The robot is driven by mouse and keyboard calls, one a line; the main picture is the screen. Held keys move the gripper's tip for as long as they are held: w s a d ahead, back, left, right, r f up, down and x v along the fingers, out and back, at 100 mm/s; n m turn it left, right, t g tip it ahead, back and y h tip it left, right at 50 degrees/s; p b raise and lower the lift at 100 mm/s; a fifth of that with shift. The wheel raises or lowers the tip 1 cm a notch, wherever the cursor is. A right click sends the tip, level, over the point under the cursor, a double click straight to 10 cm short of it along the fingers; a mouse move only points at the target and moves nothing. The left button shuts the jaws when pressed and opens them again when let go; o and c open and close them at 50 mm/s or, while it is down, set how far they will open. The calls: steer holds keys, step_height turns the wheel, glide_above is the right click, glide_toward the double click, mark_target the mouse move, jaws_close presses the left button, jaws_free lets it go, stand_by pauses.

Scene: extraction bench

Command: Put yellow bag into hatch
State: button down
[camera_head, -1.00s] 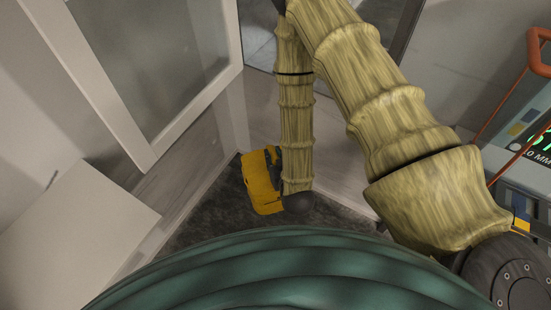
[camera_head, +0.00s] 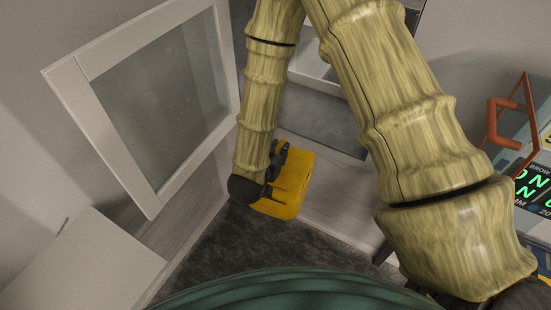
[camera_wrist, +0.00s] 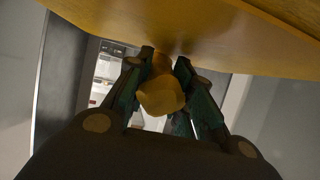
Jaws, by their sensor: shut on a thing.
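The yellow bag (camera_head: 290,187) hangs from my gripper (camera_head: 275,165) in the head view, just above the dark floor. My gripper is shut on the bag; in the wrist view its fingers (camera_wrist: 160,85) close around a yellow knob-like part (camera_wrist: 161,95) of the bag, and the bag's broad yellow body (camera_wrist: 190,35) fills the top. My arm hides part of the bag in the head view. An open frame with a pale interior (camera_head: 325,70) shows behind my arm; I cannot tell whether it is the hatch.
A glass-panelled door (camera_head: 160,95) stands open at the left, close to my arm. A white box-like surface (camera_head: 85,265) is at the lower left. A device with a green display (camera_head: 533,190) and an orange handle (camera_head: 505,125) stands at the right. The dark floor (camera_head: 225,245) is clear.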

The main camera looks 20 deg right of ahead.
steer(key=s+a+r+m+g+h+p, duration=0.1)
steer(key=s+r+m+g+h+p, duration=0.1)
steer(key=r, duration=0.5)
steer(key=s+a+r+m+g+h+p, duration=0.1)
steer(key=s+r+m+g+p, duration=0.2)
steer(key=r, duration=0.5)
steer(key=shift+s+a+m+g+h+p, duration=0.2)
steer(key=shift+s+m+g+h+p, duration=0.1)
steer(key=shift+s+m+h, duration=0.25)
steer(key=shift+s+r, duration=0.1)
steer(key=shift+d, duration=0.1)
